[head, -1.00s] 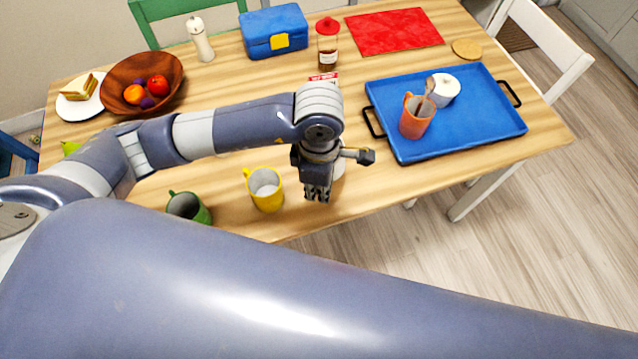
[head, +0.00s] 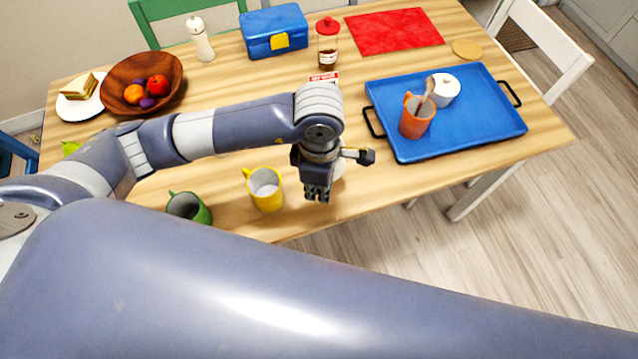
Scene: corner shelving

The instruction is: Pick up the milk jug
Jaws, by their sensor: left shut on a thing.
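My left gripper (head: 318,194) points down at the near edge of the wooden table, right of the yellow mug. It is shut on a pale, whitish thing (head: 340,168), which I take to be the milk jug. The gripper and wrist hide most of this thing, and only a small part shows at the right. I cannot tell whether it rests on the table or is lifted. My right gripper is not in view.
A yellow mug (head: 265,190) and a green mug (head: 187,207) stand left of the gripper. A blue tray (head: 480,125) at the right holds an orange mug (head: 416,120) and a white pot (head: 446,90). A red-capped bottle (head: 328,45) stands behind my arm.

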